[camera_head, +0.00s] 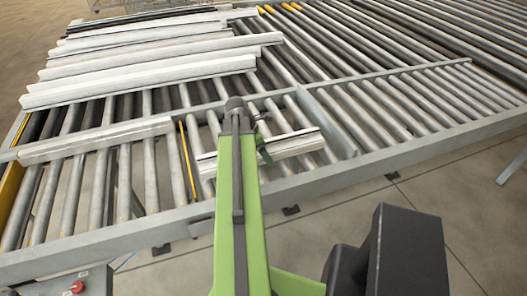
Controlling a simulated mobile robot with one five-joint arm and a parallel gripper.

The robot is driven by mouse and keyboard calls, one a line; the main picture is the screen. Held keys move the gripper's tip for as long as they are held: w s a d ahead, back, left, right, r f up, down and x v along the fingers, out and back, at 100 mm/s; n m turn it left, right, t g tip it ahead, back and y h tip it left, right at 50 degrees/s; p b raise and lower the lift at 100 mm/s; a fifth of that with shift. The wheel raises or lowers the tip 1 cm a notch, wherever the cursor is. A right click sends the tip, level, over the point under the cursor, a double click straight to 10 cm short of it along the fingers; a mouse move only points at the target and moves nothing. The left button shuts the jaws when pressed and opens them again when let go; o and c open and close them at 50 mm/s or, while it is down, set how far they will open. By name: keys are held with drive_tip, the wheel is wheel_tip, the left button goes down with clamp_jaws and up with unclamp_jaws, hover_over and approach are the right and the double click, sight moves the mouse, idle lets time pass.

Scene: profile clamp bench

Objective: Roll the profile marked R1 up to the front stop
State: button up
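Several long pale metal profiles (140,80) lie side by side across the rollers at the back left. A shorter profile (95,140) lies nearer, on the left. Another short profile (290,146) lies on the rollers in the middle, partly hidden behind my green arm. I cannot read an R1 mark on any of them. My gripper (262,138) is at the far end of the arm, over or close to the middle profile. Its fingers are too small and covered to tell whether they are open or touch it. I cannot clearly identify the front stop.
A grey frame rail (120,235) runs along the near edge of the roller bench. A divider (335,125) separates bare rollers (420,95) on the right. A thin yellow strip (188,160) stands between rollers. A box with a red button (77,287) is at bottom left.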

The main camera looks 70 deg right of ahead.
drive_tip(key=p+v, duration=1.6)
drive_tip(key=v, duration=0.1)
drive_tip(key=shift+r, duration=0.15)
